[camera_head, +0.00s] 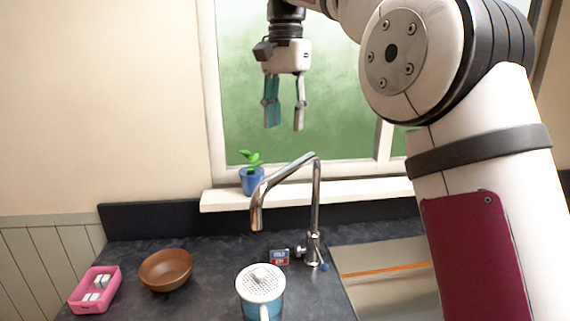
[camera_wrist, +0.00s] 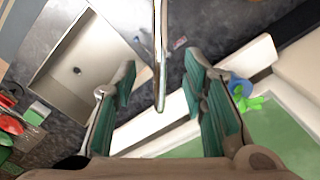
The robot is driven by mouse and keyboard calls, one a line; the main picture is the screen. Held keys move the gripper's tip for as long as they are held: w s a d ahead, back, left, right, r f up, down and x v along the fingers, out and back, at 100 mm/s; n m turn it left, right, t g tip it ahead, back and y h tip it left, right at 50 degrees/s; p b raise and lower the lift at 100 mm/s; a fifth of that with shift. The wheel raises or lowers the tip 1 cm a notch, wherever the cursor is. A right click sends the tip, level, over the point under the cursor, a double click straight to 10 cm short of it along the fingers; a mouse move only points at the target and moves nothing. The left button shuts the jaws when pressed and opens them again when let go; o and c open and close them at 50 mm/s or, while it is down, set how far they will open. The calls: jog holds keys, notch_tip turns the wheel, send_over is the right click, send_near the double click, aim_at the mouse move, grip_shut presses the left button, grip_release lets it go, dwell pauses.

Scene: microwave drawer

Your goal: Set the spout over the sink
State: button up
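The chrome faucet spout (camera_head: 290,168) is bent toward the left in the head view, and its end hangs over the dark counter. The sink basin (camera_head: 400,290) lies to the right of the faucet base (camera_head: 314,250), partly hidden by my arm. My gripper (camera_head: 285,127) is open and empty, above the spout in the picture, in front of the window. In the wrist view the spout (camera_wrist: 160,60) shows between the two open fingers (camera_wrist: 160,78), apart from both. The sink (camera_wrist: 60,85) lies to the upper left there.
A blue plant pot (camera_head: 252,181) stands on the white sill (camera_head: 350,192). A blue lidded pot (camera_head: 262,300), a brown bowl (camera_head: 166,270) and a pink tray (camera_head: 82,303) stand on the counter (camera_head: 215,260). Red items (camera_wrist: 10,122) show left of my gripper in the wrist view.

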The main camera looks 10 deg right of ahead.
aim_at(285, 168)
notch_tip(285, 168, down, 11)
jog(key=p, duration=0.2)
jog(key=shift+r+p, duration=0.2)
jog(key=shift+p, duration=0.1)
grip_shut()
